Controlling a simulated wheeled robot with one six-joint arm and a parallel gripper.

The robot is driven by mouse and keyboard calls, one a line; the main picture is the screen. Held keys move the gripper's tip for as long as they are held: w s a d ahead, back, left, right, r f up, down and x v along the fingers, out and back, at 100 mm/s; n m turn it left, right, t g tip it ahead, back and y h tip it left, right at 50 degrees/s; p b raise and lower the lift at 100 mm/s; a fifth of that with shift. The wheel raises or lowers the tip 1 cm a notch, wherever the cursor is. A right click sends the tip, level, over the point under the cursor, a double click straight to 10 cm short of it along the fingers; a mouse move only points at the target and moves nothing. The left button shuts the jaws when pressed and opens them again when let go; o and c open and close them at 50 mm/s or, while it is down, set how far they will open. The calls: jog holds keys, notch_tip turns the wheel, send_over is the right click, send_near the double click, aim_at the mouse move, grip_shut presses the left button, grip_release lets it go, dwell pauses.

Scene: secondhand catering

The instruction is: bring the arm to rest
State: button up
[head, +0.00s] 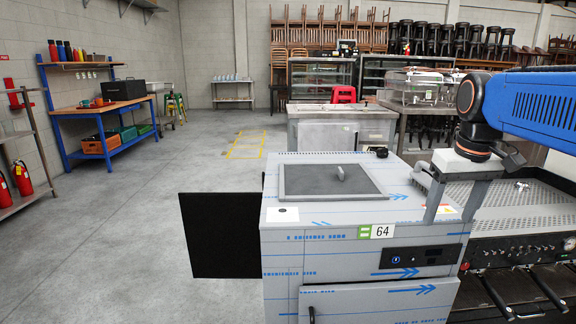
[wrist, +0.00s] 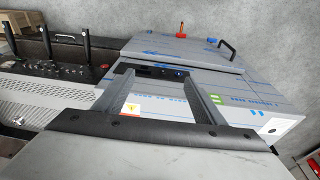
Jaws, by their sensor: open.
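My gripper (head: 450,214) hangs from the blue arm (head: 540,105) at the right of the head view, fingers pointing down. It is open, with nothing between its two grey fingers. It is in front of or over the right end of a grey cabinet (head: 360,232) wrapped in blue-printed film and labelled 64; I cannot tell whether it touches. In the wrist view the open fingers (wrist: 157,75) reach across the same cabinet (wrist: 245,100).
A coffee machine (head: 525,215) stands close at the right of the cabinet. A black panel (head: 222,235) juts from its left side. A steel counter (head: 340,128) stands behind. A blue-framed workbench (head: 95,110) and red extinguishers (head: 22,178) are at the left. The left floor is clear.

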jog(key=s+a+f+t, duration=0.1)
jog(key=s+a+f, duration=0.2)
jog(key=s+f, duration=0.5)
jog(key=s+a+f+t, duration=0.1)
jog(key=s+a+f, duration=0.2)
jog(key=s+f, duration=0.5)
jog(key=shift+a+f+t, duration=0.15)
jog(key=shift+f+t, duration=0.15)
jog(key=shift+f, duration=0.35)
